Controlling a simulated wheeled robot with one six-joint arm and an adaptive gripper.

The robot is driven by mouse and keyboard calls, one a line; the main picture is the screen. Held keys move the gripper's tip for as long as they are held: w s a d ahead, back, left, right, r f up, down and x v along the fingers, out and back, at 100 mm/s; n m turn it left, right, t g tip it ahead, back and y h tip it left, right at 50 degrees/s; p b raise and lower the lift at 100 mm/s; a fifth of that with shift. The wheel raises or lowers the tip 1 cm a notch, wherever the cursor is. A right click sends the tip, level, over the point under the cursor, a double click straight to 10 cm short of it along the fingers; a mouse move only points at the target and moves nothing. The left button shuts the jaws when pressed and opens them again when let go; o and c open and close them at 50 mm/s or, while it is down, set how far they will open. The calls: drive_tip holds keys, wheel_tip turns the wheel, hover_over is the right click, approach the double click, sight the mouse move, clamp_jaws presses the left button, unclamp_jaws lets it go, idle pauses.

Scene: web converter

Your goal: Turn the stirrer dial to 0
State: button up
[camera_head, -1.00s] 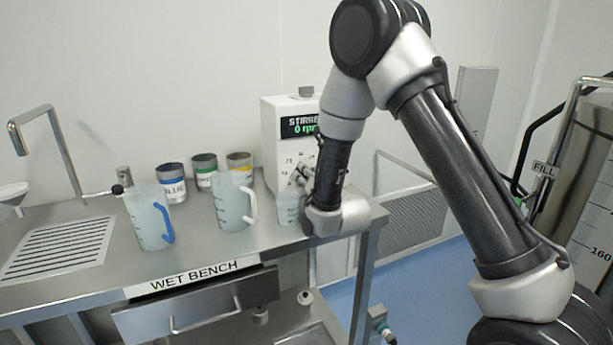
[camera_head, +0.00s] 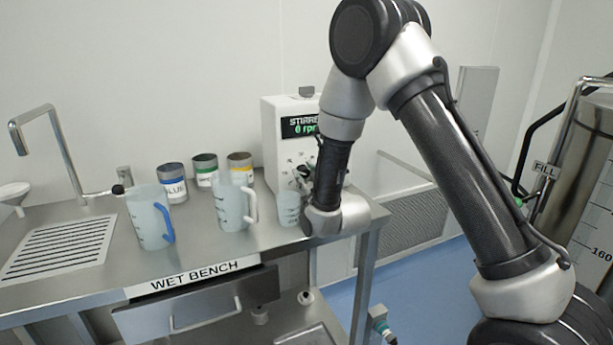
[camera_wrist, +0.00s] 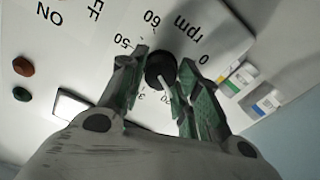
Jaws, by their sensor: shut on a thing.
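The stirrer (camera_head: 280,150) is a white box at the back right of the bench. Its display (camera_head: 300,126) appears to read 0 rpm, though my arm partly covers it. In the wrist view the black stirrer dial (camera_wrist: 160,70) sits between my gripper's fingers (camera_wrist: 160,85), with a pale pointer line aimed towards the 20 side of the scale. Printed marks around it include 0, 20, 50 and 60. My gripper is shut on the dial. In the head view my arm hides most of the dial, and my gripper (camera_head: 305,178) shows only in part.
A small beaker (camera_head: 288,208) stands just below the dial. A jug with a white handle (camera_head: 232,208) and a jug with a blue handle (camera_head: 148,218) stand further left. Cans stand behind. Red (camera_wrist: 23,66) and green (camera_wrist: 21,94) round parts are on the stirrer panel.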

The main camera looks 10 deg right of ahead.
drive_tip(key=n, duration=0.7)
drive_tip(key=shift+f, duration=0.1)
drive_tip(key=n, duration=0.7)
drive_tip(key=shift+a, duration=0.1)
drive_tip(key=shift+f, duration=0.1)
drive_tip(key=shift+s, duration=0.1)
drive_tip(key=o, duration=1)
drive_tip(key=v, duration=0.7)
drive_tip(key=shift+s, duration=0.2)
